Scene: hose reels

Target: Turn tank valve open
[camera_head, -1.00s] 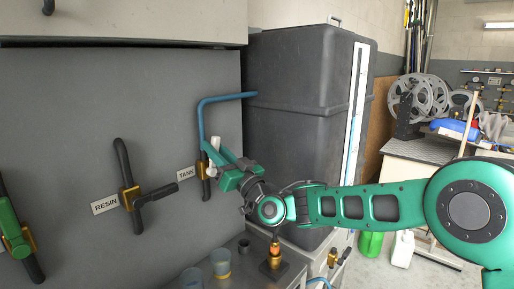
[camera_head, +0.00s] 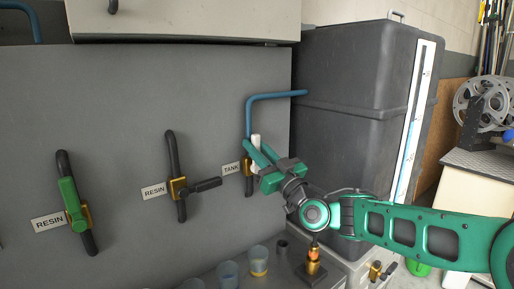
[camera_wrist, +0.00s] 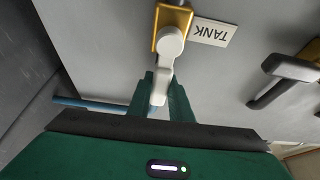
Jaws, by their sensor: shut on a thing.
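The tank valve has a brass body (camera_head: 247,167) on the grey panel, just right of the TANK label (camera_head: 231,169). Its white handle (camera_head: 255,140) stands roughly upright, in front of the blue pipe; its lower part is hidden by my gripper. In the wrist view the handle (camera_wrist: 167,50) runs from the brass body (camera_wrist: 175,20) down between my green fingers. The TANK label (camera_wrist: 212,32) is upside down there. My gripper (camera_head: 257,152) is shut on the white handle, reaching in from the right; its fingers (camera_wrist: 160,92) flank the handle's end.
A blue pipe (camera_head: 270,97) rises behind the handle and bends right to the dark tank (camera_head: 350,100). Left are two resin valves, one with a black handle (camera_head: 205,186), one with a green handle (camera_head: 71,197). Cups (camera_head: 258,262) and a brass fitting (camera_head: 313,262) stand below.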

